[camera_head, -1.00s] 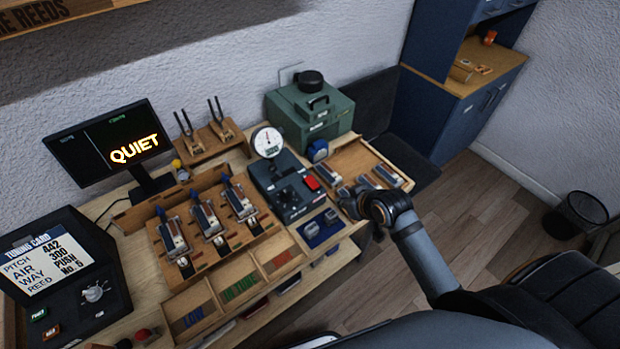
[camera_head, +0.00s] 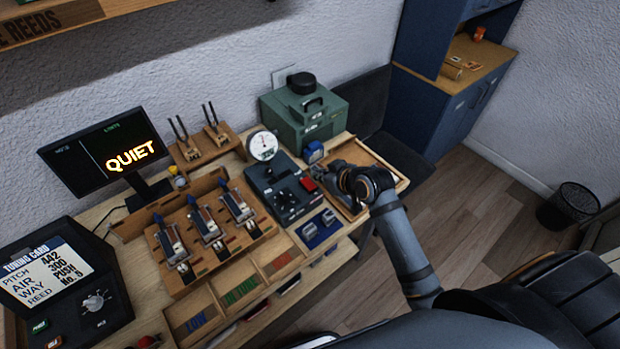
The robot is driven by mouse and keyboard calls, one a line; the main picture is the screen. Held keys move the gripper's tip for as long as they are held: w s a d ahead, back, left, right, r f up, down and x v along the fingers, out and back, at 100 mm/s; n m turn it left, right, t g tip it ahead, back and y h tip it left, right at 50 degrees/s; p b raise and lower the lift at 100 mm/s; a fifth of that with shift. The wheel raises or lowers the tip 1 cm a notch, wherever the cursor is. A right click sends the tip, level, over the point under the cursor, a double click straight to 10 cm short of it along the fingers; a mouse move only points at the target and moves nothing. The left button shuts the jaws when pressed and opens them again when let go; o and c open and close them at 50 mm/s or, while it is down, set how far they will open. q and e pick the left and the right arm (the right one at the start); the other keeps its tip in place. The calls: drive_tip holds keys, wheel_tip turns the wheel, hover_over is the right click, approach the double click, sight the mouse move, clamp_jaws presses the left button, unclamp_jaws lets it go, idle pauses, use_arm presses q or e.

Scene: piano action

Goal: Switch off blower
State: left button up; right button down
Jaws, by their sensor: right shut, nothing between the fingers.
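A dark control box (camera_head: 279,190) with a round dial gauge (camera_head: 262,146) and knobs stands on the bench. A red rocker switch (camera_head: 308,184) sits at its right edge. A green blower-like case (camera_head: 304,118) with a black cap stands behind it, against the wall. My right gripper (camera_head: 319,172) is shut and empty, just right of the red switch. Its fingertips are very close to the switch; I cannot tell whether they touch it. My left gripper is not in view. The monitor (camera_head: 105,153) reads "QUIET".
A wooden rack (camera_head: 205,232) with several reed holders stands left of the control box. A small blue-faced device (camera_head: 313,152) stands behind my gripper. A wooden tray (camera_head: 377,163) lies under and behind my right arm. Open floor (camera_head: 440,220) lies to the right.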

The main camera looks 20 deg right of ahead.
sight(304, 178)
drive_tip(key=x, duration=0.4)
drive_tip(key=shift+r+p, duration=0.15)
drive_tip(key=shift+p, duration=0.15)
drive_tip(key=f, duration=0.1)
drive_tip(key=w+f+p, duration=0.1)
drive_tip(key=f, duration=0.1)
drive_tip(key=shift+f, duration=0.3)
drive_tip(key=shift+a+f, duration=0.1)
drive_tip(key=shift+f, duration=0.35)
drive_tip(key=shift+f, duration=0.15)
